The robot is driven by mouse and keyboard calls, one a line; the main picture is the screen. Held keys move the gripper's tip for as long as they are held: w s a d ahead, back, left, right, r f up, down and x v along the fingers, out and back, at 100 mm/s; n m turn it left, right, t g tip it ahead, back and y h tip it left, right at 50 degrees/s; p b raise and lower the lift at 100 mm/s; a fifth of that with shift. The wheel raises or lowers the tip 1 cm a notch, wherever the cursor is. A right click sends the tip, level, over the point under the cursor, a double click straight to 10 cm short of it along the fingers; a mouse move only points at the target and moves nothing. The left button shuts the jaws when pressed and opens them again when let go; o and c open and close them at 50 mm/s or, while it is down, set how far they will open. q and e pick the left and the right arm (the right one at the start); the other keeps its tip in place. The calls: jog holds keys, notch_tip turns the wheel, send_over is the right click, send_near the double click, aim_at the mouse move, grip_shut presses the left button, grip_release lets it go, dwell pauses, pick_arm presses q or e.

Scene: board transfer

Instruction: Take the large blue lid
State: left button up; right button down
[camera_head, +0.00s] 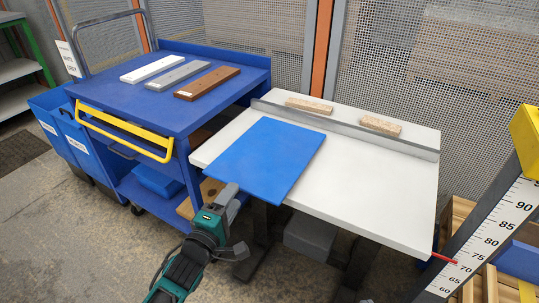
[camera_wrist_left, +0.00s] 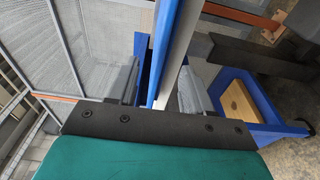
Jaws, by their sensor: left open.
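The large blue lid (camera_head: 265,160) lies flat on the white table (camera_head: 370,195), its front edge jutting slightly past the table's front edge. My left gripper (camera_head: 229,211) is at that front edge, near the lid's left front part. In the left wrist view, its jaws (camera_wrist_left: 157,88) are open. The lid's blue edge (camera_wrist_left: 163,45) shows edge-on in the gap between them, with the pale table edge beside it. I cannot tell whether either finger touches the lid. My right gripper is not in view.
A metal rail (camera_head: 345,127) crosses the table's back, with two wooden blocks (camera_head: 309,105) behind it. A blue cart (camera_head: 140,95) with white, grey and brown bars stands left. A height scale (camera_head: 495,230) stands right. The table's right half is clear.

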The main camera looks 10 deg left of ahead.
pick_arm(q)
jog(key=x, duration=0.2)
jog(key=b+x, duration=0.1)
jog(key=x, duration=0.1)
jog(key=shift+w+f, duration=0.2)
jog(key=shift+w, duration=0.2)
jog(key=shift+c, duration=0.4)
grip_shut()
